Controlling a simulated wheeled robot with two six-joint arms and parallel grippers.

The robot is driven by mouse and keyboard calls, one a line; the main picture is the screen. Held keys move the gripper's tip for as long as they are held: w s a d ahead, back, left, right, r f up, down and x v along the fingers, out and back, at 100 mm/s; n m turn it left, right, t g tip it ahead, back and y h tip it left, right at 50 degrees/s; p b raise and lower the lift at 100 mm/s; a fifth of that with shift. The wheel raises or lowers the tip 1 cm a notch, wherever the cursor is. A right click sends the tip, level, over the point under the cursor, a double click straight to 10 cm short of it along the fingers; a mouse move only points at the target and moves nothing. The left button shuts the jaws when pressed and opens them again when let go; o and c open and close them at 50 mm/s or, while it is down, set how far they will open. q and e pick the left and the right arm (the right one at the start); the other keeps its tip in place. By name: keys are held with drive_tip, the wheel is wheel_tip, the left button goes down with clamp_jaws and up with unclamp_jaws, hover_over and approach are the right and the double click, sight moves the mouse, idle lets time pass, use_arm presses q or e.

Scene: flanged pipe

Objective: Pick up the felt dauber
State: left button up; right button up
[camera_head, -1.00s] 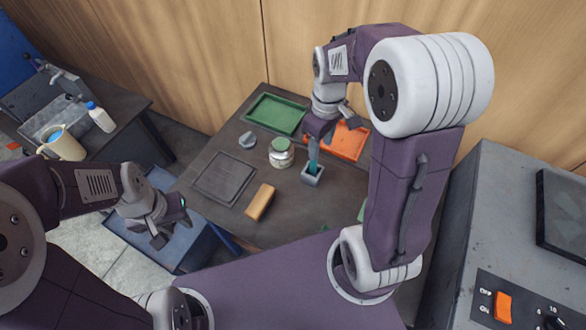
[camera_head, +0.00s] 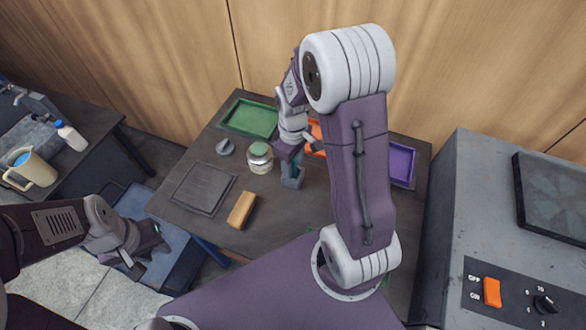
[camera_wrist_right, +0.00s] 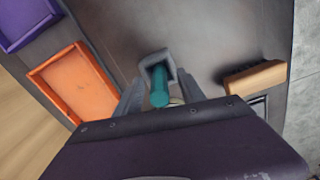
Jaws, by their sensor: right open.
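The felt dauber shows in the right wrist view as a teal rod (camera_wrist_right: 159,93) standing in a small square grey holder (camera_wrist_right: 157,66). In the head view the holder (camera_head: 292,181) stands on the dark table, and most of the dauber is hidden by my right gripper. My right gripper (camera_wrist_right: 160,95) is open, with its two fingers on either side of the dauber and apart from each other. It also shows in the head view (camera_head: 294,162), pointing down just above the holder. My left gripper (camera_head: 146,252) hangs off the table at the left; its finger gap is unclear.
An orange tray (camera_wrist_right: 76,83), a green tray (camera_head: 250,118) and a purple tray (camera_head: 401,163) lie on the table. A lidded jar (camera_head: 260,158), a wooden-backed block (camera_head: 241,210) and a dark square plate (camera_head: 203,187) lie left of the holder. A grey machine (camera_head: 450,215) stands at right.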

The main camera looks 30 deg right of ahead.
drive_tip(key=shift+f, duration=0.55)
clamp_jaws()
wheel_tip(320, 180, up, 5)
drive_tip(key=shift+w+f, duration=0.1)
drive_tip(key=shift+f, duration=0.1)
drive_tip(key=s+r, duration=0.6)
drive_tip(key=s, duration=0.5)
drive_tip(key=shift+s+a+r+p, duration=0.25)
drive_tip(key=shift+s+a+p, duration=0.05)
drive_tip(key=shift+s+a, duration=0.15)
